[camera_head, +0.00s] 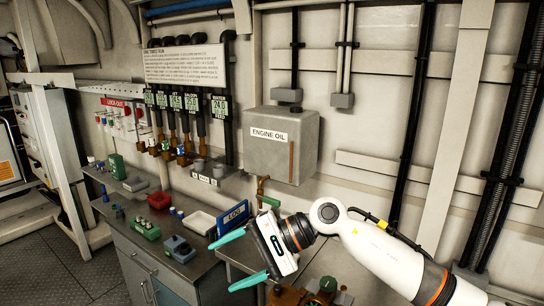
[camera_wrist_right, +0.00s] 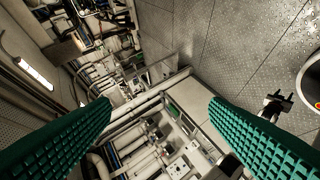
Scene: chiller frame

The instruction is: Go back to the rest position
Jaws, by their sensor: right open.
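My right gripper (camera_head: 222,267) comes in from the right in the head view, its two green fingers spread apart with nothing between them. It is in front of the bench and below the engine oil tank (camera_head: 281,144). The right wrist view also shows the right gripper (camera_wrist_right: 160,104), with its ribbed green pads wide apart and only the distant room between them. My left gripper does not show in the head view.
A grey bench (camera_head: 193,268) on the left carries small parts, a white tray (camera_head: 199,222) and a blue LOG binder (camera_head: 234,216). Brass fittings (camera_head: 289,297) are below the right gripper. Gauges (camera_head: 184,103) hang on the wall. Floor is open at lower left.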

